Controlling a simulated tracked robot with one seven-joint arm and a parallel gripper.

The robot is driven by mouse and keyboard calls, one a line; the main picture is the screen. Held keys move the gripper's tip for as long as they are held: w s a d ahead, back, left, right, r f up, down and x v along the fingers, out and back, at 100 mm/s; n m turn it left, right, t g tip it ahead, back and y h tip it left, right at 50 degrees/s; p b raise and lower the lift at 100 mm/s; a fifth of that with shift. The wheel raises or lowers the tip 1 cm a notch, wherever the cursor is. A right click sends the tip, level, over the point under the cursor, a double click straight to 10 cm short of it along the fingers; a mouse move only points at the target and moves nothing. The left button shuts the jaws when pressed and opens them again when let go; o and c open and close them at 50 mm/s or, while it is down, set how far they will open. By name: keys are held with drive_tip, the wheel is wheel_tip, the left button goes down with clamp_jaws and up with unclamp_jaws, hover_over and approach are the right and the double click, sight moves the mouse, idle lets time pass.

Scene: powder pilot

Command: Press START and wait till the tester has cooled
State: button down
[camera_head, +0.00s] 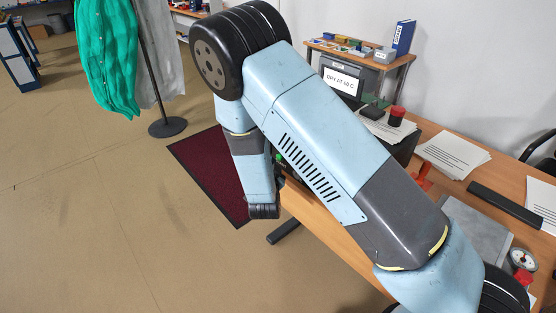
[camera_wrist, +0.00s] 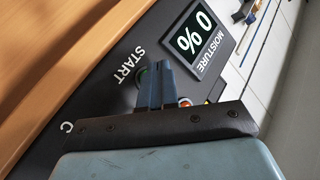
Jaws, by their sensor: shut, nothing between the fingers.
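The tester shows in the wrist view as a dark panel (camera_wrist: 108,88) with a white START label. A green button (camera_wrist: 143,74) sits beside the label, partly hidden by my fingertips. My gripper (camera_wrist: 158,70) is shut and empty, its tips at the green button; I cannot tell whether they touch or press it. In the head view my arm hides most of the tester, and I cannot make out my fingers there.
A screen (camera_head: 342,82) reading DRY AT 60 C stands behind my arm. A red-topped item (camera_head: 397,115), papers (camera_head: 453,155) and a gauge (camera_head: 522,258) lie along the wooden desk. A coat stand (camera_head: 167,127) and a dark red mat (camera_head: 210,170) are on the floor at left.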

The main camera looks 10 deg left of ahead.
drive_tip(key=shift+w+d, duration=0.3)
drive_tip(key=shift+w, duration=0.05)
idle(0.7)
drive_tip(key=shift+s+a, duration=0.6)
drive_tip(key=shift+s, duration=0.1)
drive_tip(key=s+a, duration=0.4)
drive_tip(key=shift+s, duration=0.3)
idle(0.6)
drive_tip(key=shift+d, duration=0.15)
idle(0.4)
